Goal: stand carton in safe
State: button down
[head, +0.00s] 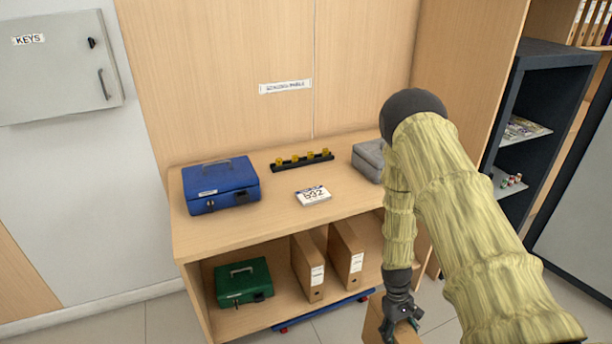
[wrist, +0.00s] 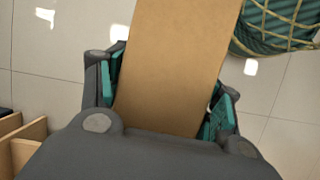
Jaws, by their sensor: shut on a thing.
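The carton (head: 374,322) is a plain brown box at the bottom of the head view, partly cut off by the frame edge. My gripper (head: 400,318) is shut on it, and my arm covers the area behind. In the wrist view the carton (wrist: 180,55) runs up between the two teal-padded fingers of my gripper (wrist: 165,95), tilted a little in the picture; its far end is out of frame. The dark grey safe (head: 548,58) stands open at the right of the head view, with papers and small rolls on its shelves. The carton is apart from it, in front of the counter.
The wooden counter (head: 250,240) bears a blue cash box (head: 220,187), a black rack (head: 302,161), a calendar block (head: 313,196) and a grey box (head: 369,160). A green box (head: 243,283) and two brown files (head: 308,268) stand below.

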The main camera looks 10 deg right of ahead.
jog(key=w+a+r, duration=0.3)
jog(key=a+r, duration=0.5)
jog(key=a, duration=0.2)
jog(key=w+a+r+m, duration=0.1)
jog(key=w+a+r, duration=0.3)
jog(key=a+r, duration=0.5)
jog(key=a, duration=0.2)
jog(key=shift+a+y, duration=0.3)
